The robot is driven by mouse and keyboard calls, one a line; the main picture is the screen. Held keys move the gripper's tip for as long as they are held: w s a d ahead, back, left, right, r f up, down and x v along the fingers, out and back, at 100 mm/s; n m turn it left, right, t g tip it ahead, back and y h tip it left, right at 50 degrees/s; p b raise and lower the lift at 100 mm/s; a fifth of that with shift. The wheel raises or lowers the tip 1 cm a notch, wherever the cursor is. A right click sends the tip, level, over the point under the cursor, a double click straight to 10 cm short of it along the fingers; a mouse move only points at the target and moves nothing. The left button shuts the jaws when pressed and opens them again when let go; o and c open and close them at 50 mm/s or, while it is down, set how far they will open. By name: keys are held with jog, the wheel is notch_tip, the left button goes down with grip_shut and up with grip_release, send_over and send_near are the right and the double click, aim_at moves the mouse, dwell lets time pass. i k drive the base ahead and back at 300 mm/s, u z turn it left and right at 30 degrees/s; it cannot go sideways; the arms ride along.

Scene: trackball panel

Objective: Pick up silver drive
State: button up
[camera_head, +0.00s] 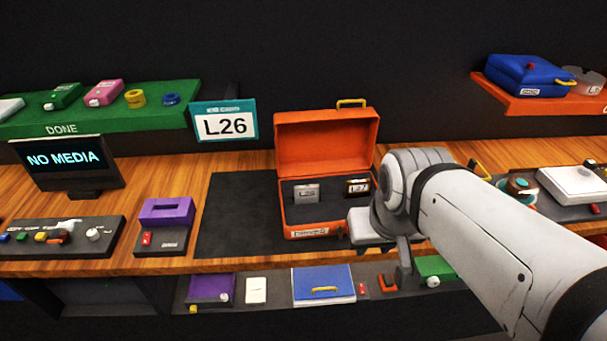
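A small silver drive (306,194) with a label sits in the dark interior of the open orange case (326,135), on the left side. A dark brown labelled drive (357,187) sits to its right in the same case. My gripper (388,262) is at the right front corner of the case, low over the bench edge, to the right of the silver drive and apart from it. My arm hides part of the gripper, and I cannot tell how far its fingers are apart or whether anything is between them.
A dark mat (237,215) left of the case is bare. A purple dock (165,213), a button panel (62,237) and a "NO MEDIA" screen (67,160) stand further left. An L26 sign (224,122) hangs behind. A lower shelf holds a blue case (323,285).

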aim_at(305, 195)
jog(key=u, duration=0.1)
jog(key=k, duration=0.45)
jog(key=u, duration=0.45)
jog(key=i, duration=1.1)
jog(key=z, duration=0.55)
